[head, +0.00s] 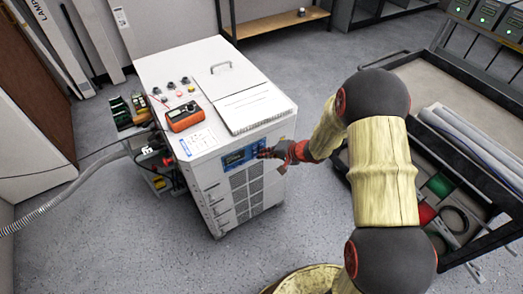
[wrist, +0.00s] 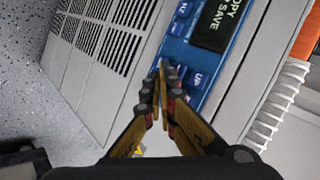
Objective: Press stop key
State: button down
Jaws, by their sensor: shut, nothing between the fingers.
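The white machine cabinet (head: 205,120) stands left of centre in the head view, with a blue control panel (head: 233,158) on its front. In the wrist view the panel (wrist: 212,68) shows a dark display (wrist: 218,22) reading "COPY" and "SAVE", and several blue keys. One key (wrist: 197,80) reads "UP". No stop label is readable; the fingers hide part of the key area. My gripper (head: 264,153) is shut and empty at the right part of the panel. In the wrist view its fingertips (wrist: 161,68) are close beside the keys; I cannot tell whether they touch.
An orange meter (head: 184,115) and papers (head: 252,107) lie on the cabinet top. Cables and a grey hose (head: 85,180) run at its left. A dark-framed cart (head: 470,165) with pipes stands at the right. The floor in front of the cabinet is clear.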

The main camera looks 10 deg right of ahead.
dwell(0.5)
jog(key=shift+s+d+b, duration=0.2)
jog(key=shift+s+b, duration=0.4)
jog(key=shift+s, duration=0.05)
jog(key=shift+s+d+b, duration=0.25)
jog(key=shift+s+b, duration=0.1)
jog(key=shift+s, duration=0.45)
jog(key=shift+s+d+b, duration=0.3)
jog(key=shift+s+b, duration=0.05)
jog(key=shift+s, duration=0.45)
jog(key=shift+s+d+b, duration=0.25)
jog(key=shift+s+b, duration=0.1)
jog(key=shift+s, duration=0.45)
